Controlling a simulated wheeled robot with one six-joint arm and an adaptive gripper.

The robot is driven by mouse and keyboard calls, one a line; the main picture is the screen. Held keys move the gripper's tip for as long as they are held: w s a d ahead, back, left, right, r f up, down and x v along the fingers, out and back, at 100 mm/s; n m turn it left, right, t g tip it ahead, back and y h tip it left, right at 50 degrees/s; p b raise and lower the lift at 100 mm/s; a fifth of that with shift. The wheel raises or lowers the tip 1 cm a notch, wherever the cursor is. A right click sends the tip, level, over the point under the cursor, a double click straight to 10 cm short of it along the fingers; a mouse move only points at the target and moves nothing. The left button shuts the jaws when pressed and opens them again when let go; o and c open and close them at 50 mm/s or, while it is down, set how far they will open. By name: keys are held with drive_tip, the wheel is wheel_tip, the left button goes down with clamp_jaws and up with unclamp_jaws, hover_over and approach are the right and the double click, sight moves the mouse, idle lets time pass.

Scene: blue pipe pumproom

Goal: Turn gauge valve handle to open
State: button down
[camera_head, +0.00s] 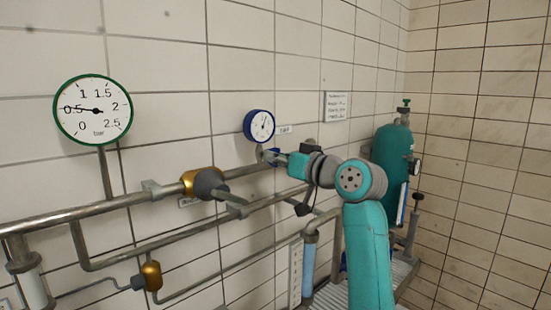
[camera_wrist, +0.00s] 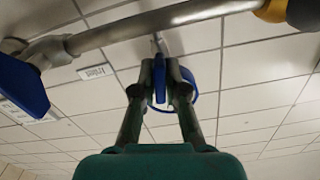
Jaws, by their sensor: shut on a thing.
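The blue gauge valve handle (camera_head: 274,151) sits just below the small blue-rimmed gauge (camera_head: 261,125) on the wall pipe. My gripper (camera_head: 272,157) reaches it from the right. In the wrist view, my gripper (camera_wrist: 159,72) has its two fingers on either side of the blue handle (camera_wrist: 159,90) and is shut on it. The fingers hide much of the handle, so its exact angle is hard to tell. The blue gauge rim (camera_wrist: 190,107) shows behind the fingers.
A large green-rimmed gauge (camera_head: 93,109) is at the left. A brass valve with a grey lever (camera_head: 212,185) sits on the upper pipe. A teal cylinder (camera_head: 393,150) stands at right. In the wrist view, a blue part (camera_wrist: 21,86) is at left and a pipe (camera_wrist: 150,25) crosses above.

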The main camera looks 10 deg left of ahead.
drive_tip(key=shift+f+n, duration=0.1)
drive_tip(key=shift+n, duration=1.1)
drive_tip(key=c, duration=1.2)
unclamp_jaws()
drive_tip(key=v, duration=1.2)
